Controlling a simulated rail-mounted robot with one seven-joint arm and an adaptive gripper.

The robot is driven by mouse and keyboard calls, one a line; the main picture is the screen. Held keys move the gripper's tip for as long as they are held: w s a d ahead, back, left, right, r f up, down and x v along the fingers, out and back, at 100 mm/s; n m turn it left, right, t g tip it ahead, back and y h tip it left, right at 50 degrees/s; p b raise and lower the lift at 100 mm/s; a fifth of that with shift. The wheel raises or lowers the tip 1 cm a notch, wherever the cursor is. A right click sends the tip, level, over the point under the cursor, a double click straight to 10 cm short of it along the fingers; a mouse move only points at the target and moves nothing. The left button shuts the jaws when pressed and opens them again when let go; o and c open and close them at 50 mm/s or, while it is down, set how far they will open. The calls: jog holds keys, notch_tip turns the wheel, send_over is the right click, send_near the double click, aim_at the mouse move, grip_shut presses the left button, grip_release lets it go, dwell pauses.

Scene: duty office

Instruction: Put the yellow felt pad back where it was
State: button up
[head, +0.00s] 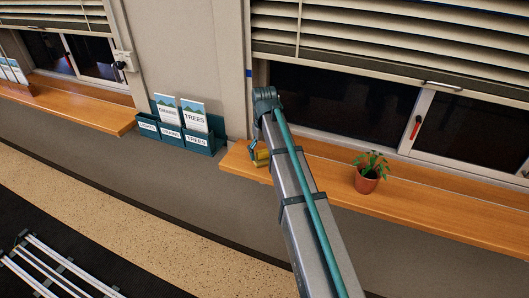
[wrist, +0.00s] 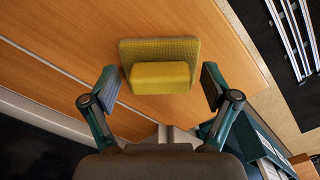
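The yellow felt pad (wrist: 160,77) is in the wrist view, on the wooden sill (wrist: 240,75). It shows as a flat olive-yellow square with a brighter yellow block on its near part. My gripper (wrist: 159,78) is open, one finger on each side of the pad, with a gap on both sides. I cannot tell how high the fingertips are above the sill. In the head view the pad (head: 262,153) is a small yellow patch at the left end of the right-hand sill (head: 440,205), partly hidden by my arm and gripper.
A potted plant (head: 367,181) stands on the sill to the right of my arm. A teal leaflet rack (head: 180,135) with cards hangs on the wall to the left. A window with a red handle (head: 416,127) is behind the sill. The sill between arm and plant is clear.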

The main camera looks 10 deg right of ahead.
aim_at(264, 150)
jog(key=shift+r, duration=0.1)
notch_tip(264, 150, up, 12)
jog(key=b, duration=0.4)
dwell(0.4)
